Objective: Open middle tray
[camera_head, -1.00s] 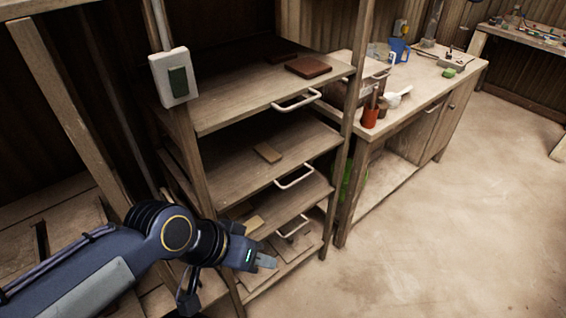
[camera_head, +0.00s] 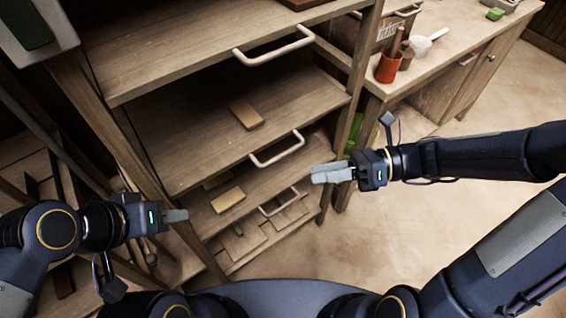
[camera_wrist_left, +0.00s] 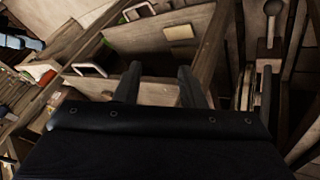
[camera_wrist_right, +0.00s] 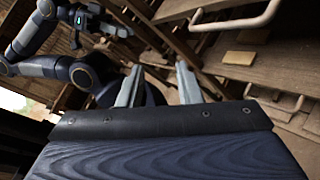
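The wooden rack holds trays stacked one above another, each with a pale bar handle. The middle tray (camera_head: 195,135) bears a small wooden block (camera_head: 246,113); its handle (camera_head: 284,155) is at its front edge. Its front lines up roughly with the trays above and below. My left gripper (camera_head: 176,215) is open and empty by the rack's left post; its two fingers stand apart in the left wrist view (camera_wrist_left: 158,85). My right gripper (camera_head: 328,173) is open and empty, right of the middle handle and apart from it; its spread fingers show in the right wrist view (camera_wrist_right: 158,85).
The upper tray (camera_head: 150,70) has its own handle (camera_head: 275,52). A lower tray (camera_head: 265,185) carries another block (camera_head: 228,199). A workbench (camera_head: 450,60) with a red cup (camera_head: 389,68) stands right of the rack. Open floor (camera_head: 430,225) lies in front.

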